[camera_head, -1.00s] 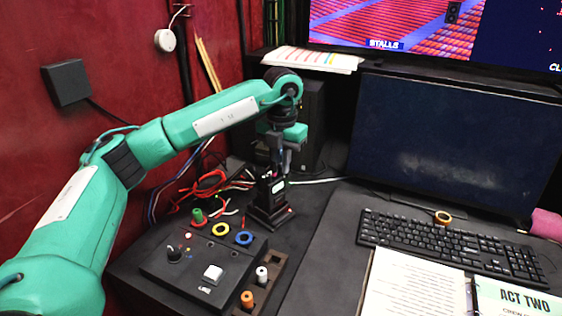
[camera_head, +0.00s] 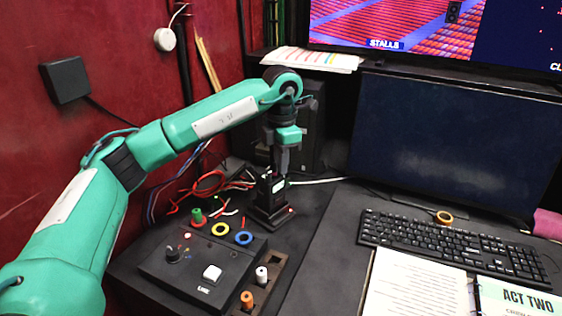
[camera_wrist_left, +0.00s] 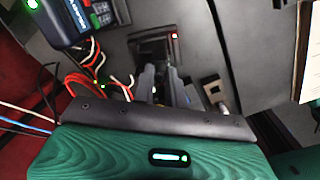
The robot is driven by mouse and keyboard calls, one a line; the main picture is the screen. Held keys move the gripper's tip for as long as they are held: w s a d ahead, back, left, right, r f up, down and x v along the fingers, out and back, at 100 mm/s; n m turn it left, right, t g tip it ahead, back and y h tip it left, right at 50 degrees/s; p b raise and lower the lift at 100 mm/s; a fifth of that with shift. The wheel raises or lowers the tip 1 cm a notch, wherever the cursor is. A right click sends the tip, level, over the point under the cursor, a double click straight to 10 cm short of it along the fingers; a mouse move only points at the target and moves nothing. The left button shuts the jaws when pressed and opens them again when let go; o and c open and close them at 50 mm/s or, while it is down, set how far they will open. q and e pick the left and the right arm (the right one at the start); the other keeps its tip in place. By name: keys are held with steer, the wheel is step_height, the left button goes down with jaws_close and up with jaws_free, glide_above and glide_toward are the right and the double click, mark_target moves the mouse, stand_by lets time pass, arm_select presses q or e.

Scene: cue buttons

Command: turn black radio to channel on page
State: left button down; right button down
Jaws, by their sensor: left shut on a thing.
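The black radio (camera_head: 267,188) stands upright in a black base with a small red light. My left gripper (camera_head: 281,168) comes down from above and is shut on the top of the radio, likely its knob, which the fingers hide. In the left wrist view the fingers (camera_wrist_left: 165,88) reach toward the dark base (camera_wrist_left: 148,48) with its red light. An open binder lies at lower right, with a printed page (camera_head: 415,290) and a page headed "ACT TWO" (camera_head: 518,297). The channel text is too small to read. My right gripper is not in view.
A black control panel (camera_head: 190,290) with a knob and a white button sits left of the base. Colored rings and loose cables (camera_head: 205,183) lie near it. A keyboard (camera_head: 450,240) and a dark monitor (camera_head: 455,140) stand to the right.

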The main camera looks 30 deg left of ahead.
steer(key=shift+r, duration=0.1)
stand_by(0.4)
arm_select(q)
steer(key=c, duration=1.4)
jaws_free()
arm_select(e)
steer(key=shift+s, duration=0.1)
